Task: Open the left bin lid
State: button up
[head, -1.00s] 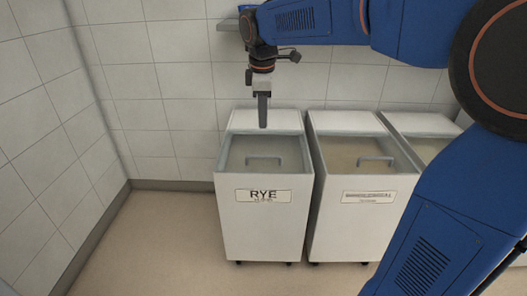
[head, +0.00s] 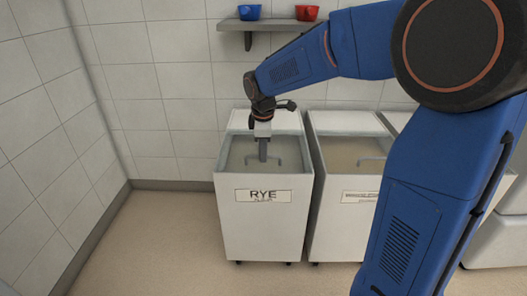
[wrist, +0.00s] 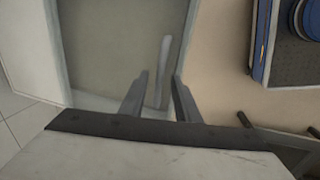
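The left bin (head: 263,228) is a white box on casters, labelled RYE. Its see-through lid (head: 237,154) lies shut on the front part of the top and carries a grey bar handle (head: 280,160). My gripper (head: 262,158) points down over this lid, at the handle and hiding part of it. In the wrist view my gripper (wrist: 160,75) has its two fingers apart, and the pale handle (wrist: 164,55) shows between them. I cannot tell whether either finger touches the handle.
A second white bin (head: 333,215) stands close on the right, partly hidden by my arm. A wall shelf (head: 280,25) above holds a blue bowl (head: 249,12) and a red bowl (head: 306,13). Floor (head: 165,240) to the left is clear.

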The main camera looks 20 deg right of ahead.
jog(key=shift+f, duration=0.2)
grip_shut()
jog(key=w+d, duration=0.2)
jog(key=w, duration=0.5)
jog(key=w+d, duration=0.2)
jog(key=w, duration=0.5)
jog(key=w+d, duration=0.3)
jog(key=w, duration=0.4)
jog(key=shift+w, duration=0.4)
grip_release()
jog(key=shift+r, duration=0.1)
